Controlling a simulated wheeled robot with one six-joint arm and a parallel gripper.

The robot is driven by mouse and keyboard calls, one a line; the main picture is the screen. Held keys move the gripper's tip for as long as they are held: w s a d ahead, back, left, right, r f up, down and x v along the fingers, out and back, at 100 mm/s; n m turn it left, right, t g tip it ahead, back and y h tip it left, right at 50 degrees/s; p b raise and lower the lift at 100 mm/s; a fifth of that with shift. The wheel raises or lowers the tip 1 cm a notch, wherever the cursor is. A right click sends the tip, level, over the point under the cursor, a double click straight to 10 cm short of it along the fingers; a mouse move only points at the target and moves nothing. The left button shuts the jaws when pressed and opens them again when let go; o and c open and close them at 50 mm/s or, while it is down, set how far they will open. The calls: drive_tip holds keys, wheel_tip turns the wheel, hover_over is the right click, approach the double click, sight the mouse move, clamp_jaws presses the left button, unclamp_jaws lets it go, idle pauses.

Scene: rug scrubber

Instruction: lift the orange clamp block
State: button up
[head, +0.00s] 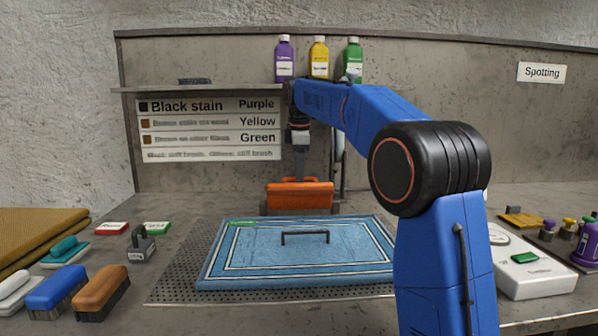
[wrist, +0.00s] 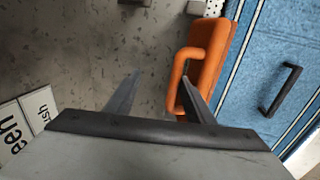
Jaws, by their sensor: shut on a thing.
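The orange clamp block (head: 300,198) sits at the far edge of the blue rug (head: 215,272), with a raised loop handle on top. My gripper (head: 300,178) reaches down to the block's handle from above. In the wrist view the block (wrist: 212,66) lies right of centre, its handle beside the fingers of my gripper (wrist: 161,76). One finger passes at the handle's loop. My gripper is shut on the block's handle, though the exact contact is hard to see. Whether the block is clear of the surface cannot be told.
The rug lies on a perforated tray (head: 175,285) and bears a black handle (head: 305,236). Brushes (head: 102,291) stand at left, a white device (head: 530,268) at right. Bottles (head: 284,60) stand on the shelf (head: 200,89) behind my arm.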

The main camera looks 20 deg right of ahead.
drive_tip(key=o, duration=0.8)
drive_tip(key=shift+w+d+f, duration=0.15)
drive_tip(key=shift+w+f, duration=0.35)
drive_tip(key=shift+w, duration=0.05)
drive_tip(key=shift+o, duration=0.5)
drive_tip(key=shift+r, duration=0.65)
drive_tip(key=v, duration=1)
drive_tip(key=c, duration=0.3)
drive_tip(key=shift+s+r, duration=0.25)
drive_tip(key=shift+r, duration=0.25)
